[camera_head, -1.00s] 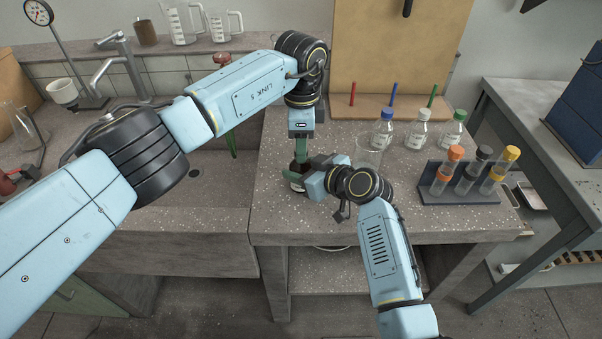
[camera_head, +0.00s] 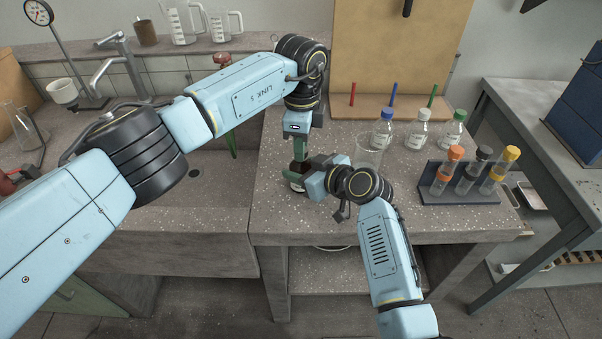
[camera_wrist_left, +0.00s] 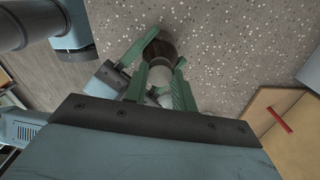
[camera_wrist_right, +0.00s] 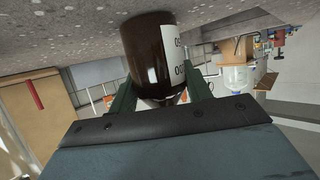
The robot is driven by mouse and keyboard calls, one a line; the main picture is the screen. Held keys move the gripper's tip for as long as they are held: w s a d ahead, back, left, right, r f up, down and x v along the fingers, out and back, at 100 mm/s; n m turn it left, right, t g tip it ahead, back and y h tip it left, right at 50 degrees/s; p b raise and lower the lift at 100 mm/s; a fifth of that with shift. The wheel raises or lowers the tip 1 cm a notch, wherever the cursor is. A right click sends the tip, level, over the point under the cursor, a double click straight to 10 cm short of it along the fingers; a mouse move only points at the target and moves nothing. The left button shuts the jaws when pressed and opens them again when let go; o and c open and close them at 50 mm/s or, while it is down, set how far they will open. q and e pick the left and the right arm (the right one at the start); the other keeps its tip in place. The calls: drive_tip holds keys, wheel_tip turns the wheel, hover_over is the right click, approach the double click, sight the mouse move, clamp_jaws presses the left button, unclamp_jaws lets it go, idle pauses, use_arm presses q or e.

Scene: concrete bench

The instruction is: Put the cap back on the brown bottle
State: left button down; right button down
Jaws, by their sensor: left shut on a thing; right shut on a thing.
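The brown bottle (camera_head: 296,186) stands upright near the front left of the bench top. My right gripper (camera_wrist_right: 160,92) is shut around it, and its brown side with a white label fills the right wrist view. My left gripper (camera_head: 300,160) points down directly above the bottle. In the left wrist view, its green fingers (camera_wrist_left: 164,92) are shut on a pale round cap (camera_wrist_left: 160,74), with the brown bottle (camera_wrist_left: 162,50) just beyond. The bottle's mouth is hidden, so I cannot tell whether the cap touches it.
A clear beaker (camera_head: 369,152) stands just right of the grippers. Several capped bottles (camera_head: 417,135) and a tube rack (camera_head: 459,190) with tubes are farther right. The sink (camera_head: 205,185) lies left. The bench front is clear.

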use_arm(q)
drive_tip(key=m, duration=0.9)
drive_tip(key=shift+m, duration=0.3)
drive_tip(key=m, duration=0.3)
drive_tip(key=shift+m, duration=0.3)
drive_tip(key=m, duration=0.5)
drive_tip(key=shift+m, duration=0.3)
drive_tip(key=m, duration=0.9)
drive_tip(key=shift+f, duration=0.1)
drive_tip(key=m, duration=0.9)
drive_tip(key=c, duration=1.1)
unclamp_jaws()
